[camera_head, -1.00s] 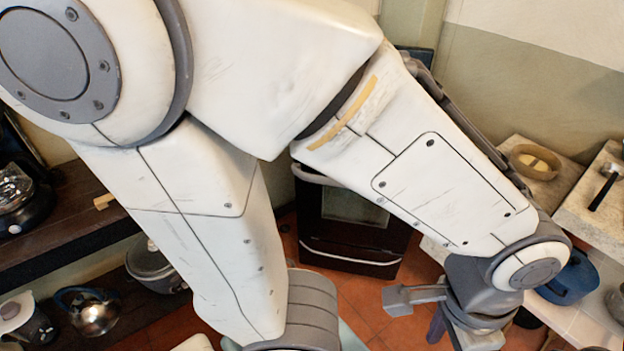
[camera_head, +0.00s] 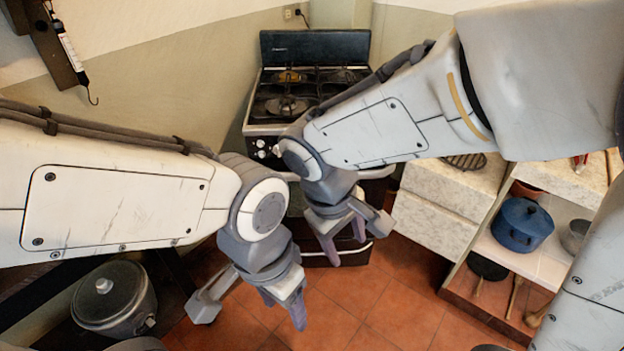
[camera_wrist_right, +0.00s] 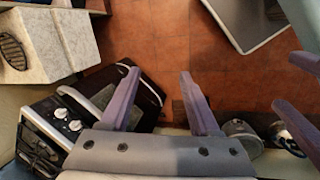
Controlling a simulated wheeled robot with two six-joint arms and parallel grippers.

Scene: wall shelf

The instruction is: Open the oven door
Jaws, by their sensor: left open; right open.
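The oven stands at the back centre of the head view, its black stove top (camera_head: 285,103) and knobs (camera_head: 262,150) showing. Both arms largely cover its dark front in that view. In the right wrist view the pale door handle (camera_wrist_right: 84,104) runs below the knobs, with the black oven front (camera_wrist_right: 146,98) beyond; the door looks shut. My right gripper (camera_head: 355,240) is open in front of the oven. In the wrist view its fingers (camera_wrist_right: 159,74) are apart and empty, one overlapping the oven front. My left gripper (camera_head: 250,312) is open and empty, nearer and further left.
A stone-faced counter (camera_head: 445,205) adjoins the oven on the right, with shelves holding a blue pot (camera_head: 522,224). A grey lidded cooker (camera_head: 115,298) stands at lower left. The tiled floor (camera_head: 345,310) before the oven is clear.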

